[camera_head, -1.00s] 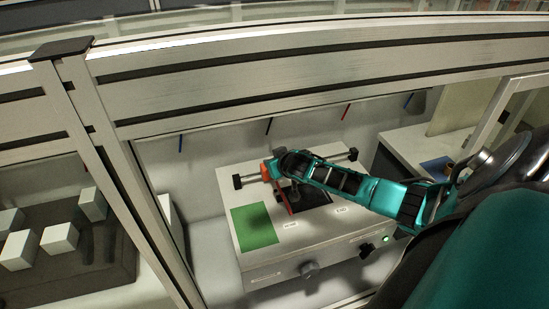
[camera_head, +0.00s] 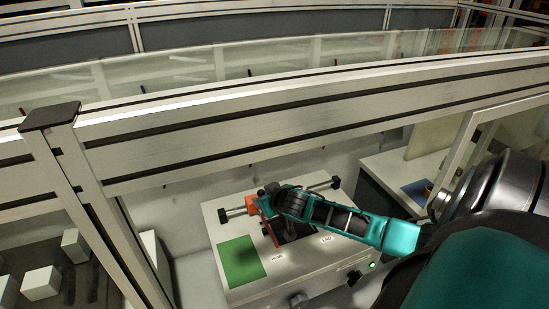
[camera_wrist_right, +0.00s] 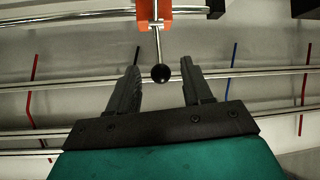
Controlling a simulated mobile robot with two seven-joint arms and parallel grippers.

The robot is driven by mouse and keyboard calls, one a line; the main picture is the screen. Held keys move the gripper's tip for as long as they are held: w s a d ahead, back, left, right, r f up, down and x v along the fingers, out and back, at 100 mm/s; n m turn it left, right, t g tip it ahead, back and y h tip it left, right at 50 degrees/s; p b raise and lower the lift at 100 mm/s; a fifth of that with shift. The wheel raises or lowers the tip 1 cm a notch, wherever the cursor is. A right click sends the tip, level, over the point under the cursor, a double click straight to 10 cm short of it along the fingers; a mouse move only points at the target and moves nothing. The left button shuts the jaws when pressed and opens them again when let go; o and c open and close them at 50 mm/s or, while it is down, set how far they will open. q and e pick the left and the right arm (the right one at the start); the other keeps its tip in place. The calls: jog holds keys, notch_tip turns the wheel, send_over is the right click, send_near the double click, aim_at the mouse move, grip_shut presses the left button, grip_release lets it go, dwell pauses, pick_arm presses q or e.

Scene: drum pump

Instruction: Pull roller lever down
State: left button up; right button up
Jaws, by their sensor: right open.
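The roller lever is a thin metal rod with a black ball knob (camera_wrist_right: 160,73), hanging from an orange block (camera_wrist_right: 155,14) in the right wrist view. The orange block (camera_head: 252,204) also shows in the head view on a rail above a pale box (camera_head: 214,240). My right gripper (camera_wrist_right: 160,66) is open. In the wrist view the ball appears between its fingertips, with gaps on both sides; I cannot tell the depth. In the head view my right arm covers the lever and much of the rail. My left gripper is not in view.
The box has a green square (camera_head: 240,262) and black knobs at the rail ends (camera_head: 223,215). A metal frame beam (camera_head: 300,115) crosses in front of the station, with a post (camera_head: 90,200) at left. White blocks (camera_head: 42,283) lie at lower left.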

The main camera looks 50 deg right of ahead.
jog(key=p+v, duration=0.1)
jog(key=v, duration=0.5)
jog(key=shift+s+p, duration=0.25)
jog(key=shift+p, duration=0.05)
jog(key=shift+a+r, duration=0.1)
jog(key=shift+r, duration=0.05)
